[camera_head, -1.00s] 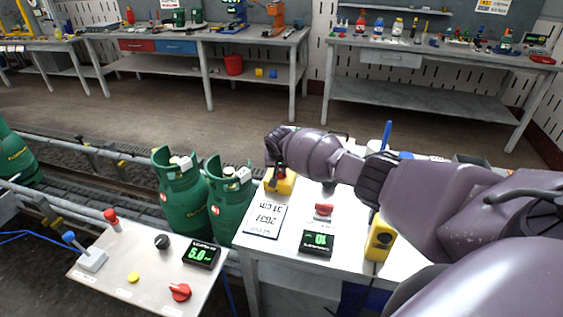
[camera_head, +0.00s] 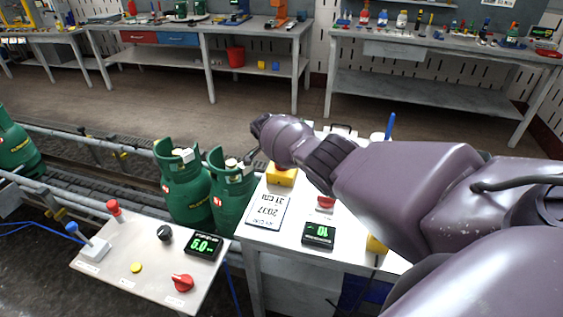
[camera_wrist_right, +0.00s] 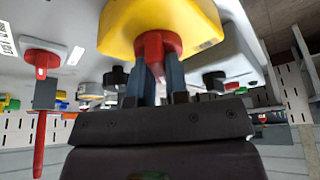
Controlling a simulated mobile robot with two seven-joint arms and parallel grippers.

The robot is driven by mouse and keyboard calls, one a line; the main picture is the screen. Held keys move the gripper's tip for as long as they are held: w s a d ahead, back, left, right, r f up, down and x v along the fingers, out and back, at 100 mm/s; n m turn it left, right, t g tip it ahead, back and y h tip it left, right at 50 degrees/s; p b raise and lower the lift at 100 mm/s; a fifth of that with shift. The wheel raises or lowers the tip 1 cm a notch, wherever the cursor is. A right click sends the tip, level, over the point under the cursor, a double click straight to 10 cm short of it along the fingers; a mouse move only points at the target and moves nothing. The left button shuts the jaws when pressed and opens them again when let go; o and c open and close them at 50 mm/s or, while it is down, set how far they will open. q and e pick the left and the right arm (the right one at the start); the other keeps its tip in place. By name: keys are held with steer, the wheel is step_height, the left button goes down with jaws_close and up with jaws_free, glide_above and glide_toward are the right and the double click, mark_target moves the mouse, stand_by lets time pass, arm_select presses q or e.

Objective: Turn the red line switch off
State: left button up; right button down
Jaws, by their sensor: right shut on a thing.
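A red-topped lever switch (camera_head: 114,210) stands on the back left of the grey control panel (camera_head: 105,262). A red rotary knob (camera_head: 182,283) sits at the panel's front right; the labels are too small to tell which is the red line switch. My right gripper (camera_head: 250,157) is beside the top of a green cylinder (camera_head: 232,190), away from the panel; its fingertips are hard to make out there. In the wrist view the right gripper (camera_wrist_right: 157,82) is shut on a red part (camera_wrist_right: 155,48) in front of a yellow block (camera_wrist_right: 158,18). My left gripper is not in view.
A blue-topped lever (camera_head: 72,229), black knob (camera_head: 164,233), yellow button (camera_head: 136,267) and green display (camera_head: 203,246) share the panel. Another green cylinder (camera_head: 183,190) stands behind it. The white table (camera_head: 290,225) holds a yellow block (camera_head: 281,176) and red switch (camera_head: 325,202).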

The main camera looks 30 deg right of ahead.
steer(key=shift+f+m+g+b, duration=0.1)
steer(key=shift+m+g+b, duration=0.35)
steer(key=shift+m, duration=0.35)
steer(key=c, duration=1.3)
jaws_free()
steer(key=shift+o, duration=0.9)
